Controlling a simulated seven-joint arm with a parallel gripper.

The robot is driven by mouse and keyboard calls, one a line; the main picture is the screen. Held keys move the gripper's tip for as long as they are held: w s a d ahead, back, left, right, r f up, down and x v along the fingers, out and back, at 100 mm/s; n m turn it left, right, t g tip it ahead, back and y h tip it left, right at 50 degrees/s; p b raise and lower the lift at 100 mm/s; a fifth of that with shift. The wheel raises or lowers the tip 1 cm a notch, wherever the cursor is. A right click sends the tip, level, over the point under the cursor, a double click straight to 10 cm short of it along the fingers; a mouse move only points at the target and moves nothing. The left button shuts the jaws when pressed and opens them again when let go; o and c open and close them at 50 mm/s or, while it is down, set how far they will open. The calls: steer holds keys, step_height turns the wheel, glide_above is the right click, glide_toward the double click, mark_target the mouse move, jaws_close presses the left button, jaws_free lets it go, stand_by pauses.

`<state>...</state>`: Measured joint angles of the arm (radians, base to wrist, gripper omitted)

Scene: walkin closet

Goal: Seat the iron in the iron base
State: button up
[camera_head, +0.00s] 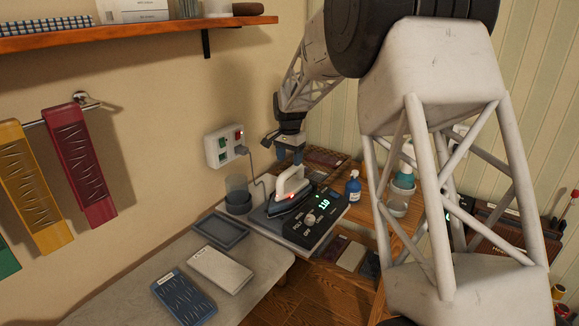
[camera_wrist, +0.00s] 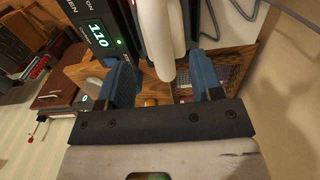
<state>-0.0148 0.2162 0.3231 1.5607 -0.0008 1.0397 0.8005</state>
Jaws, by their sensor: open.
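The iron (camera_head: 289,190), with a white handle and dark soleplate, sits on the left part of the dark iron base (camera_head: 318,224). The base has a dial and a lit green "110" display, which also shows in the wrist view (camera_wrist: 98,36). I cannot tell whether the iron is fully seated. My gripper (camera_head: 290,157) is above the handle's raised back end. In the wrist view my open blue fingers (camera_wrist: 160,68) stand on either side of the white handle's (camera_wrist: 160,38) end, with gaps to it. The iron's underside is hidden.
A wall outlet (camera_head: 224,145) with a plugged-in cord is left of the gripper. A dark cup (camera_head: 238,194) and a blue spray bottle (camera_head: 353,188) flank the iron. A grey tray (camera_head: 221,231) and folded cloths (camera_head: 185,296) lie on the ironing surface. A shelf (camera_head: 140,36) overhangs the left.

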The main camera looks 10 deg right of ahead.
steer(key=shift+r, duration=0.75)
steer(key=shift+s, duration=0.15)
steer(key=shift+s+r, duration=0.25)
steer(key=s+d+r+n+t, duration=0.15)
steer(key=s+r, duration=0.35)
steer(key=s, duration=0.9)
steer(key=s+r+n, duration=0.3)
steer(key=s+r, duration=0.2)
steer(key=s, duration=0.8)
steer(key=s+f+n, duration=0.2)
steer(key=s, duration=1.2)
steer(key=s+f+n+t, duration=0.1)
steer(key=s+f+n, duration=0.1)
steer(key=s, duration=1.2)
steer(key=shift+f, duration=0.5)
steer(key=shift+w, duration=0.1)
